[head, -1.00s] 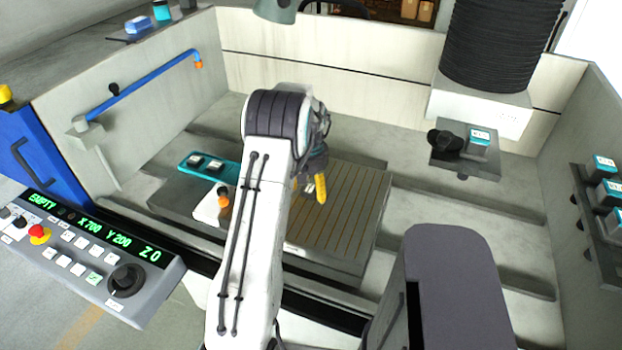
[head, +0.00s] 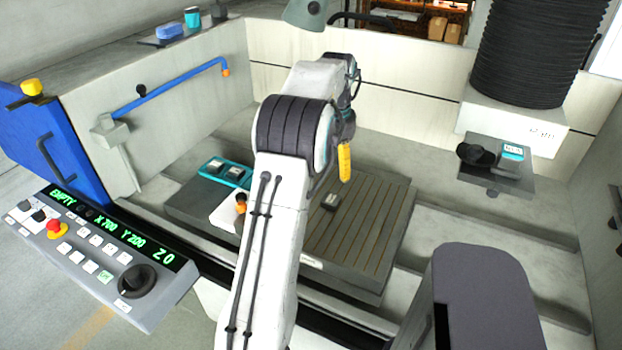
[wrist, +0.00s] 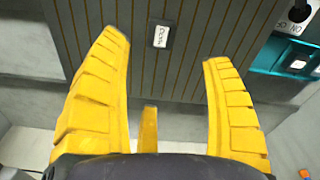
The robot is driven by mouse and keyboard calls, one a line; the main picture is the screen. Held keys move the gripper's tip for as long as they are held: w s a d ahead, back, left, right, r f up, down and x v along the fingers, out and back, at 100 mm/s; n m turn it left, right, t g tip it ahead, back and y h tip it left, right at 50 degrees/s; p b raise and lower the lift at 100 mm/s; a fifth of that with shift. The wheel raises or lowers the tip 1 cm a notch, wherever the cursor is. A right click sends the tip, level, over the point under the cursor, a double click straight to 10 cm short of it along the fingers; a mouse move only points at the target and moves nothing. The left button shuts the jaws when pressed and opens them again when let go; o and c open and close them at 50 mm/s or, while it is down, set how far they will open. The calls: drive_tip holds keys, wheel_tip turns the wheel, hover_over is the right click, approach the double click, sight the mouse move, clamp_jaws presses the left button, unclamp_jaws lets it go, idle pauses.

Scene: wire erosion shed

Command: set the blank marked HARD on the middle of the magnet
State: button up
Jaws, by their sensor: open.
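The magnet (head: 375,215), a dark plate with thin brownish stripes, lies in the machine bed; it also fills the top of the wrist view (wrist: 200,45). A small grey blank (head: 330,201) with a pale label rests on it, around its middle part. In the wrist view this blank (wrist: 161,37) lies ahead of the fingers, its lettering turned and too small to read surely. My gripper (wrist: 165,52), with yellow fingers, is open and empty; in the head view one finger (head: 345,162) shows above the magnet, apart from the blank.
A teal tray (head: 238,184) with two grey blanks stands left of the magnet, beside a white switch box with an orange-tipped lever (head: 241,203). A control panel (head: 95,250) is front left. A black ribbed column (head: 520,60) and small shelf (head: 520,182) are at right.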

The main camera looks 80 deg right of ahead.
drive_tip(key=shift+r, duration=0.2)
drive_tip(key=w+a+r+n, duration=0.2)
drive_tip(key=w+a, duration=0.2)
drive_tip(key=w, duration=0.4)
drive_tip(key=w+a+r+n, duration=0.1)
drive_tip(key=w+a+r, duration=0.15)
drive_tip(key=w, duration=0.45)
drive_tip(key=w+a+r+n+t, duration=0.1)
drive_tip(key=w+a+n, duration=0.1)
drive_tip(key=w+a, duration=0.4)
drive_tip(key=w+a+r+n, duration=0.1)
drive_tip(key=w+a+n, duration=0.1)
drive_tip(key=w+a, duration=0.5)
drive_tip(key=s+a+n+t, duration=0.15)
drive_tip(key=a+n, duration=0.35)
drive_tip(key=a, duration=1.5)
drive_tip(key=s+a+f+n, duration=0.2)
drive_tip(key=s+a, duration=0.1)
drive_tip(key=a, duration=0.2)
drive_tip(key=s+a+f+n+t, duration=0.1)
drive_tip(key=s+a+f+n, duration=0.1)
drive_tip(key=a, duration=0.4)
drive_tip(key=shift+s+f+y, duration=0.35)
drive_tip(key=shift+s+y, duration=0.05)
drive_tip(key=shift+s, duration=0.2)
